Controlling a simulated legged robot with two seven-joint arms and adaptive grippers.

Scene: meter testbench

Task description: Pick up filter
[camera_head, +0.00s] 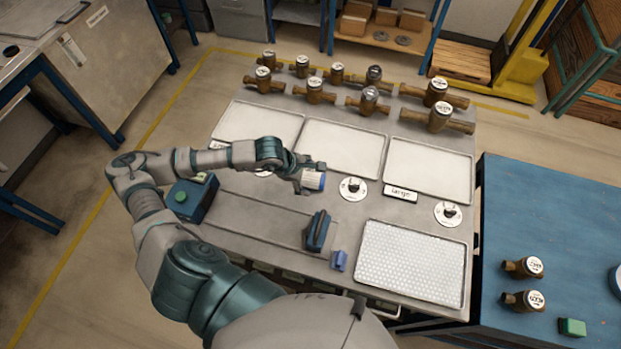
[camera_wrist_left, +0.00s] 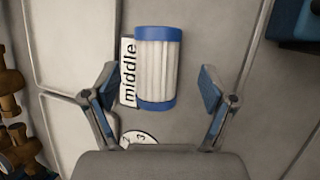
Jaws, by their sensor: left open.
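The filter (camera_head: 313,180) is a white pleated cylinder with blue end caps, near the middle of the grey bench. It also shows in the left wrist view (camera_wrist_left: 157,68), where it lies between the two spread fingers with gaps on both sides. My left gripper (camera_head: 302,179) is open at the filter, and its fingers do not appear to touch it. In the wrist view my left gripper (camera_wrist_left: 157,88) shows both fingers apart. The filter partly covers a "middle" label (camera_wrist_left: 129,75). My right gripper is not in view.
Three pale trays (camera_head: 340,150) lie behind the filter, with several brass meters (camera_head: 370,101) beyond them. A blue clamp-like device (camera_head: 317,231), a perforated tray (camera_head: 412,264) and a green-button box (camera_head: 191,198) are nearer. A blue table (camera_head: 550,220) stands at the right.

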